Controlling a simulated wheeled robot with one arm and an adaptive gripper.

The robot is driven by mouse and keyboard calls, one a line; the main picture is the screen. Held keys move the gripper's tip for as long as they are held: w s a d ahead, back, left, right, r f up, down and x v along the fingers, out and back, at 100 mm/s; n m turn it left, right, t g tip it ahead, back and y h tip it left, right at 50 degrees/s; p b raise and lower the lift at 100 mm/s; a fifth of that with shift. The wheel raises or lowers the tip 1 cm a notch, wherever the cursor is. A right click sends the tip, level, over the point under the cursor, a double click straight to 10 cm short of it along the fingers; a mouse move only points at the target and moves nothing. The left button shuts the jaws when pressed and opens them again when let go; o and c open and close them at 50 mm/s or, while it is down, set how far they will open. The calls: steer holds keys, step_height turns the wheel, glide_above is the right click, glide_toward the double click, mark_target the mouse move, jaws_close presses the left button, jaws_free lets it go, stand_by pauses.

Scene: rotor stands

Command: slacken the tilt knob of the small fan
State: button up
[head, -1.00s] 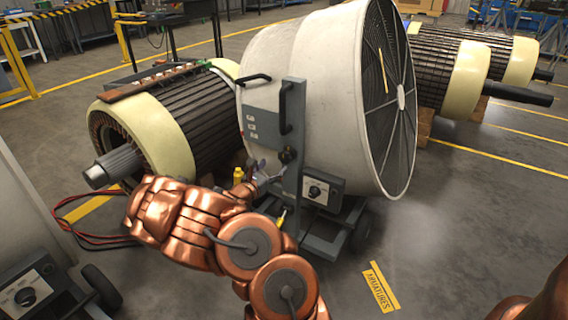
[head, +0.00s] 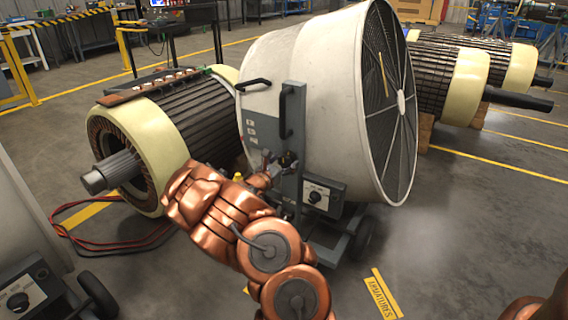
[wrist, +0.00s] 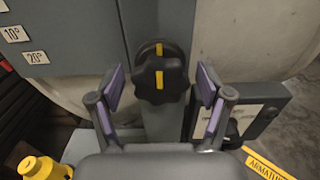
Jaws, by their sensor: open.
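The fan (head: 300,62) is a big white drum with a dark grille, on a grey upright (head: 291,145) with wheels. Its tilt knob (wrist: 160,78) is black and lobed, with a yellow mark that lines up with a yellow mark above it in the wrist view. My gripper (wrist: 161,87) is open, its purple-padded fingers to the left and right of the knob with a gap on each side. I cannot tell whether the fingertips reach the knob's depth. In the head view my copper arm partly hides the gripper (head: 272,167) at the upright.
A control box (head: 323,197) juts out right of the upright, below the knob. Angle labels (wrist: 25,45) sit on the left plate. A yellow bottle-like item (wrist: 43,168) is at lower left. A copper-wound armature (head: 170,125) and red cables (head: 110,235) lie left of the fan.

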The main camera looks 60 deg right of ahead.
steer(key=c, duration=1.2)
